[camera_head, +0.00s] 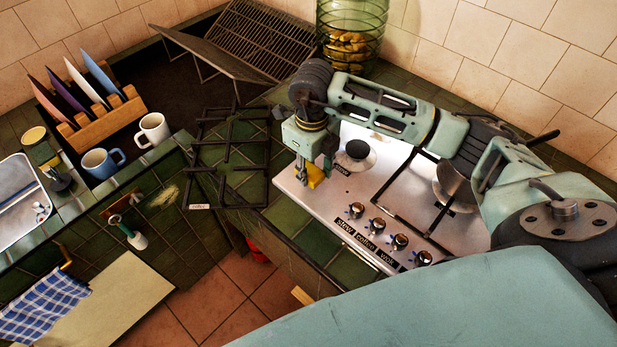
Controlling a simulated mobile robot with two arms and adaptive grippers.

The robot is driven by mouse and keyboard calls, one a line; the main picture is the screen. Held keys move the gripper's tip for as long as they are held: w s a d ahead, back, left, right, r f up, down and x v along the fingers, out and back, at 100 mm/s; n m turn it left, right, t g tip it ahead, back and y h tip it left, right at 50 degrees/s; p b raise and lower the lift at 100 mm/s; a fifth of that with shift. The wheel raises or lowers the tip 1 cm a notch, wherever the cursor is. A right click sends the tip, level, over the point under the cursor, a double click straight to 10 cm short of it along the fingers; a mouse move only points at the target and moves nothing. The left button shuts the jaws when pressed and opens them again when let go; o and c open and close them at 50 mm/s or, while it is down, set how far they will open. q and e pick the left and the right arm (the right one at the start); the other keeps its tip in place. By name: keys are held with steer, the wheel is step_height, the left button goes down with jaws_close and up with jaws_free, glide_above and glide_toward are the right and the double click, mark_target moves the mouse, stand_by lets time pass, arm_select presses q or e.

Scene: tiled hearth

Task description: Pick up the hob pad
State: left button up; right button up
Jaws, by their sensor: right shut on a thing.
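My right gripper (313,168) reaches down over the left part of the steel hob (296,184). It is shut on a small yellow thing (315,178), which appears to be the hob pad. Only a small part of the pad shows below the fingers. I cannot tell whether it touches the hob surface. My left gripper is not in view.
A black pan grate (230,140) lies on green tiles left of the hob. Knobs (378,225) line the hob's front. A glass jar (350,30) stands behind. Mugs (153,129) and a plate rack (100,122) stand left. Open floor (215,300) lies below.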

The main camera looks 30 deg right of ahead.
steer(key=s+r+b, duration=0.1)
steer(key=s+r, duration=0.2)
steer(key=s, duration=0.2)
steer(key=s+d+r+b, duration=0.1)
steer(key=s+r, duration=0.2)
steer(key=s, duration=0.2)
steer(key=shift+s+d, duration=0.15)
steer(key=shift+s, duration=0.25)
